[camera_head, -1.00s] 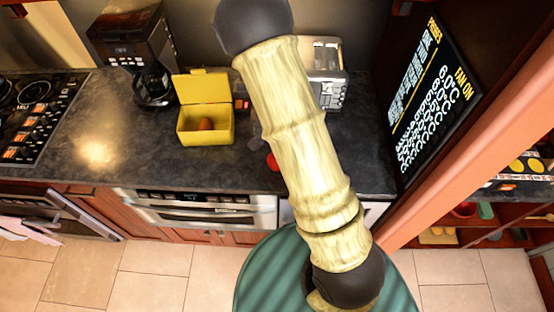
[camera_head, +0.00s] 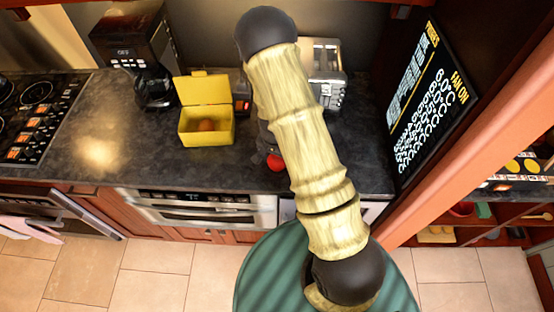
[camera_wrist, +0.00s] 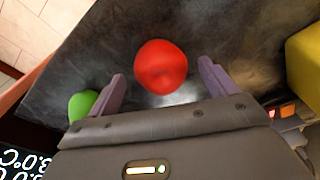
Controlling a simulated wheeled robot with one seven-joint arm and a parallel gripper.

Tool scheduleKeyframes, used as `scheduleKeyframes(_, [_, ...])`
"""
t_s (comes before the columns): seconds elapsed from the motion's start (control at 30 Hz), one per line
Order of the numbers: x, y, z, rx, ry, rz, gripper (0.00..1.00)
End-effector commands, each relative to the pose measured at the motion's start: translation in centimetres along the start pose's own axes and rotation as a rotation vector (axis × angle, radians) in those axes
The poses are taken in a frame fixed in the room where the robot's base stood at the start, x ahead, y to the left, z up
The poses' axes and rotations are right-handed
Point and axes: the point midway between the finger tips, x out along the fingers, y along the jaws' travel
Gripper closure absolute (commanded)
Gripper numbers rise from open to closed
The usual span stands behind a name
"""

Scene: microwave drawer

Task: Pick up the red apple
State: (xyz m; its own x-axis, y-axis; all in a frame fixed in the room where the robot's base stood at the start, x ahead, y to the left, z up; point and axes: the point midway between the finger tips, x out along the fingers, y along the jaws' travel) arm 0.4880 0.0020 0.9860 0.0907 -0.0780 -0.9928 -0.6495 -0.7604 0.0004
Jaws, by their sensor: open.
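The red apple (camera_wrist: 161,66) lies on the dark countertop in the wrist view, just beyond and between my fingertips. In the head view the red apple (camera_head: 275,162) shows near the counter's front edge, partly hidden by my arm. My gripper (camera_wrist: 162,78) is open, with one finger on each side of the apple's near part and nothing held. In the head view only a dark bit of my gripper (camera_head: 266,146) shows beside my arm, above the apple.
A green round object (camera_wrist: 82,105) lies left of my left finger in the wrist view. An open yellow box (camera_head: 206,139) with a brownish item inside stands left on the counter (camera_head: 110,150). A toaster (camera_head: 328,75) and a coffee maker (camera_head: 140,50) stand behind.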

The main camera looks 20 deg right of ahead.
Motion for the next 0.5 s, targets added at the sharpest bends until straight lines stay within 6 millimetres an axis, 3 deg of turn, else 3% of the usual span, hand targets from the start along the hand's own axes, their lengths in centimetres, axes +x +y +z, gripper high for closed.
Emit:
scheduleKeyframes(0.3, [3.0,-0.1,0.1,0.000,-0.001,0.001,0.15])
scheduleKeyframes(0.5, [3.2,-0.1,0.1,0.000,0.001,-0.001,0.15])
